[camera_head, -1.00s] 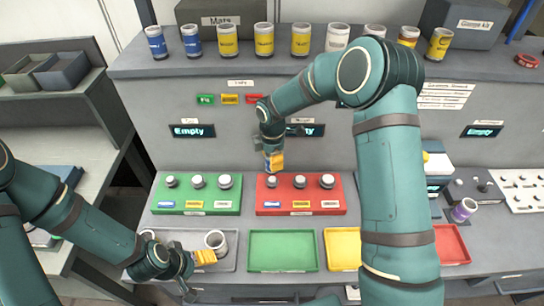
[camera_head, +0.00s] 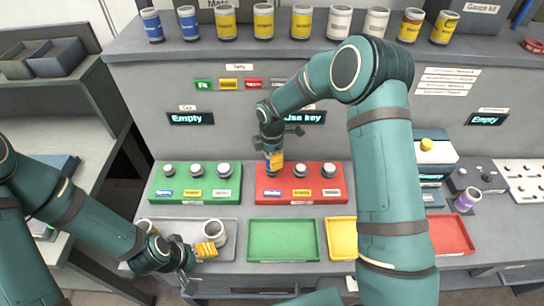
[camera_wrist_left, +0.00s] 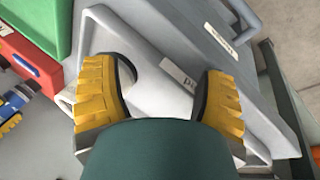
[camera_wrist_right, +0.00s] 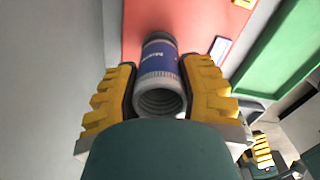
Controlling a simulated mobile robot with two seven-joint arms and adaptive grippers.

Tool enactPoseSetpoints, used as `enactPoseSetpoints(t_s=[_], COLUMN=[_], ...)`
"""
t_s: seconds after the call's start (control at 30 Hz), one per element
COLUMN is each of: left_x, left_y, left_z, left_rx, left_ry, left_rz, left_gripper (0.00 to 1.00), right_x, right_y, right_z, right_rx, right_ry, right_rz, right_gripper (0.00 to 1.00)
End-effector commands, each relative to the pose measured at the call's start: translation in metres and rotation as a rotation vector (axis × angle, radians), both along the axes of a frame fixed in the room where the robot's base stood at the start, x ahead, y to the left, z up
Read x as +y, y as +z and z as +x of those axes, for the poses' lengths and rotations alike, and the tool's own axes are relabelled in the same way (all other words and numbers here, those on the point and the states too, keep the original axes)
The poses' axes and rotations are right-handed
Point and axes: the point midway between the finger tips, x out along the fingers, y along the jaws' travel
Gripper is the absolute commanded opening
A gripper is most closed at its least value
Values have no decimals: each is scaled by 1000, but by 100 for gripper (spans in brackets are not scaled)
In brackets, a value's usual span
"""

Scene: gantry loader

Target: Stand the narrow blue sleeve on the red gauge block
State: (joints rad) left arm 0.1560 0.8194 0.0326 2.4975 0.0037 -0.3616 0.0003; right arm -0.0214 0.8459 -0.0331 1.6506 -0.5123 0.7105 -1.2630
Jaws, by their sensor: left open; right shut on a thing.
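The blue sleeve (camera_wrist_right: 160,62) is a short tube with a blue band and a ribbed grey end. My right gripper (camera_head: 274,160) is shut on it, with a yellow finger on each side in the right wrist view (camera_wrist_right: 160,100). The sleeve is at the left post of the red gauge block (camera_head: 316,196), and that post is hidden. Whether the sleeve is fully seated cannot be told. The block's other two grey-topped posts are bare. My left gripper (camera_head: 198,252) is open over the front of the grey tray (camera_wrist_left: 165,28), beside a grey-white sleeve (camera_head: 214,232).
A green block (camera_head: 195,190) with several posts stands left of the red one. Green (camera_head: 284,259), yellow and red trays lie in front. A display (camera_head: 304,118) above the red block reads "Use key". Cans line the shelf above.

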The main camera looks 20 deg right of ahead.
Motion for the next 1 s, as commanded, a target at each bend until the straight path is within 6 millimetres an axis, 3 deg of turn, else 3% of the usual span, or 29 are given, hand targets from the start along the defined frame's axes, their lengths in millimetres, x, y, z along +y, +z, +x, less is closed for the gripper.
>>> enactPoseSetpoints(t_s=[0.83, 0.87, 0.93, 1.0], left_x=[0, 0, 0, 0], left_y=[-6, -6, -5, -5], left_z=[0, 0, 0, 0], left_rx=[-1, -1, -1, -1], left_ry=[0, 0, 0, 0], left_rz=[1, 1, 1, 1], left_gripper=[71, 71, 71, 71], right_x=[0, 0, 0, 0], right_y=[-6, -6, -6, -6], right_z=[0, 1, 0, 0], right_rx=[-2, -2, -2, -1], right_ry=[0, 0, 0, 0], right_rz=[0, 0, 0, 0], right_gripper=[0, 46, 71, 71])
